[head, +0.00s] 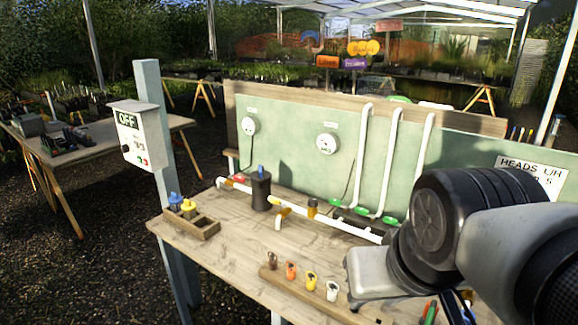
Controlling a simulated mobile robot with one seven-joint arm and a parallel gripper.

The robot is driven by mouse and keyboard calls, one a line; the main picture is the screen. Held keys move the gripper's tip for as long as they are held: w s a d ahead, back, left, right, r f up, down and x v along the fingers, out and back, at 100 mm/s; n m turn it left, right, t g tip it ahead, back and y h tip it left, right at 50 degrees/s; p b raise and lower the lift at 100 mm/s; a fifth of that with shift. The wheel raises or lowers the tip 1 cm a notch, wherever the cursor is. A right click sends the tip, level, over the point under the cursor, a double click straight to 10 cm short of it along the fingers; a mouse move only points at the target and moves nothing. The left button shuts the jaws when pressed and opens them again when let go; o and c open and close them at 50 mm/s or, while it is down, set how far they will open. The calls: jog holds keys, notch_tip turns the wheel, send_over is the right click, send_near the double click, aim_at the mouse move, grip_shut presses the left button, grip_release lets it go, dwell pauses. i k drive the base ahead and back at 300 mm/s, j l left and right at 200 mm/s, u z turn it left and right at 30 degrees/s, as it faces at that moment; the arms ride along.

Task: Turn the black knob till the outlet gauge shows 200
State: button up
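Two round white gauges are on the green back panel, a left gauge (250,125) and a right gauge (327,144). Their labels and needles are too small to read, so I cannot tell which is the outlet gauge or its value. A black upright cylinder (261,191) with a blue top stands in the white pipe line (340,226) below them. A small black knob (126,148) shows on the grey control box (139,132), whose display reads OFF. My arm fills the lower right, well away from both. My gripper's fingers cannot be made out.
A wooden tray (205,229) with blue and yellow parts sits at the bench's left. A wooden strip (300,290) with several small coloured parts lies in front. White riser tubes (394,150) stand against the panel. The bench's front left (225,250) is clear.

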aim_at(312, 202)
jog(key=i+j+z, duration=0.1)
jog(key=z, duration=0.3)
jog(key=j+z, duration=0.25)
jog(key=z, duration=0.15)
jog(key=i+j+z, duration=0.2)
jog(key=j, duration=0.35)
jog(key=j+z, duration=0.15)
jog(key=j, duration=0.4)
jog(key=j+z, duration=0.1)
jog(key=j, duration=1.25)
